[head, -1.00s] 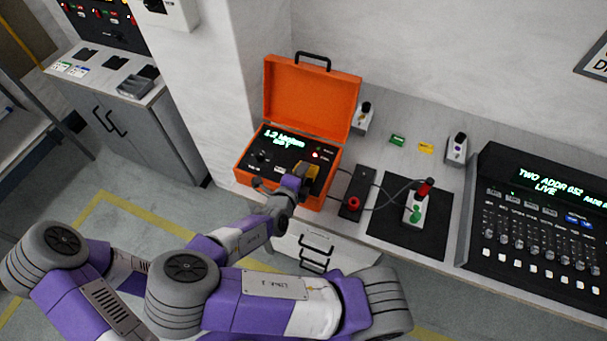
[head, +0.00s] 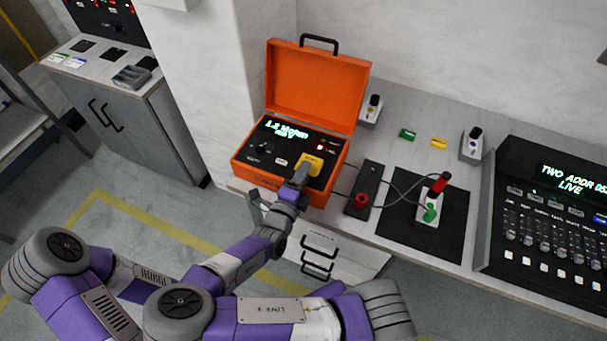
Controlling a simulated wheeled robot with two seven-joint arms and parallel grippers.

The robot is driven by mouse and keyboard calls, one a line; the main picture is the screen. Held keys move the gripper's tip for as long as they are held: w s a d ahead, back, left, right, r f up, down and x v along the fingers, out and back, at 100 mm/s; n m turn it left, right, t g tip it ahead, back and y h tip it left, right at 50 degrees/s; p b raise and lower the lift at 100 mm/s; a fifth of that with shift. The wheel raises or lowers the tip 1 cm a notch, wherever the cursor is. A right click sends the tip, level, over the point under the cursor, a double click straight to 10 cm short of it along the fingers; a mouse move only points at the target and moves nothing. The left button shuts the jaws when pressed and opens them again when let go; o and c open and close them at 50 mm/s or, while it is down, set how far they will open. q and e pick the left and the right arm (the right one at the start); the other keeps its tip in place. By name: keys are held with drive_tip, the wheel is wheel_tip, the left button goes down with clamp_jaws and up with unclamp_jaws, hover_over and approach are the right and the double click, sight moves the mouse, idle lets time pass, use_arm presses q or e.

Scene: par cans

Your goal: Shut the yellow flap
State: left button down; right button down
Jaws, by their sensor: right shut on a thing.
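The yellow flap (head: 311,163) is on the right part of the black panel in the open orange case (head: 318,92). It shows as a small yellow plate near the panel's front edge, and its lower part is hidden by my gripper. Its exact tilt is hard to tell. My right gripper (head: 301,175) reaches in from the front and is shut on the flap's near side. The fingertips are small and partly hidden.
The case's lid stands open at the back. A mixing console (head: 545,225) stands at the far right. A drawer front with handles (head: 318,255) is below the counter.

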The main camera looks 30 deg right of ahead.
drive_tip(key=shift+r, duration=0.15)
drive_tip(key=c, duration=1.1)
unclamp_jaws()
drive_tip(key=shift+w, duration=0.1)
drive_tip(key=shift+o, duration=0.3)
drive_tip(key=shift+f, duration=0.3)
